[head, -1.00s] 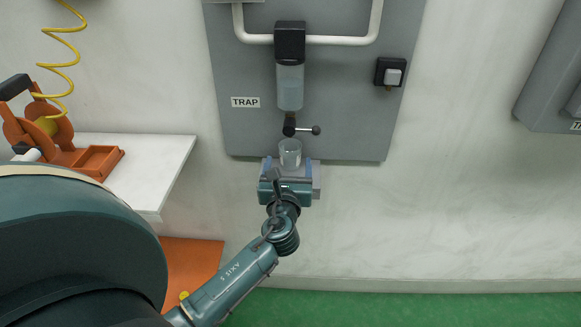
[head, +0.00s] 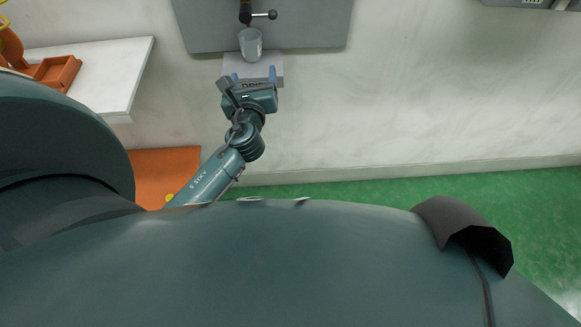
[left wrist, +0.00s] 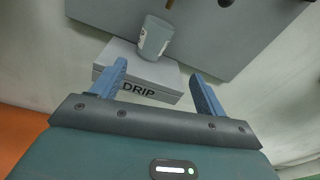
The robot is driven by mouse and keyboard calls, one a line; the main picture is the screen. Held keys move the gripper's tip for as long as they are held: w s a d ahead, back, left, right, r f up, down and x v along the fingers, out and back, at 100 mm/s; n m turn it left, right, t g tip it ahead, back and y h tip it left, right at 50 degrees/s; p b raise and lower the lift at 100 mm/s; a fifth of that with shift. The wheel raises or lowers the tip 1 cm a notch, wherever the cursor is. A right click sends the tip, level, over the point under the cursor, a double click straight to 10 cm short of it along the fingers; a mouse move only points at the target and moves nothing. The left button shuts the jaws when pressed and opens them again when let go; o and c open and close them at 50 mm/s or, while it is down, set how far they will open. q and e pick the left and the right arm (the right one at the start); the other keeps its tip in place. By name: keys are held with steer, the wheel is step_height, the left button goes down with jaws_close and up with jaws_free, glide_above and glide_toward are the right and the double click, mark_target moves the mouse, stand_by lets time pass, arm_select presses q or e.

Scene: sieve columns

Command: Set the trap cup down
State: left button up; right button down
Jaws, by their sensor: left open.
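The trap cup (head: 250,44), a clear grey cup with a pale label patch, stands upright on a light grey ledge (head: 231,64) below the valve. In the left wrist view the cup (left wrist: 155,38) is on the same ledge (left wrist: 172,78), whose front reads DRIP. My left gripper (head: 253,75) is in front of the ledge. Its blue fingers (left wrist: 160,82) are spread wide, with the cup beyond their tips and nothing held between them. My right gripper is not in view.
The grey panel (head: 310,25) with a black-knobbed valve lever (head: 262,15) is just above the cup. A white table (head: 110,75) with an orange tray (head: 58,72) stands at the left. The wall to the right of the ledge is clear.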

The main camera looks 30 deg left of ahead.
arm_select(q)
steer(key=s+d+f+n+g+h, duration=0.2)
steer(key=s+d+f+n+h, duration=0.4)
steer(key=s+d+f+n, duration=0.4)
steer(key=s+d+r+n+g+h, duration=0.1)
steer(key=s+d+n+h, duration=0.5)
steer(key=n, duration=0.9)
steer(key=s+d, duration=0.3)
steer(key=d, duration=0.2)
steer(key=shift+s+r+n+g, duration=0.3)
steer(key=shift+g, duration=0.1)
steer(key=shift+d, duration=0.15)
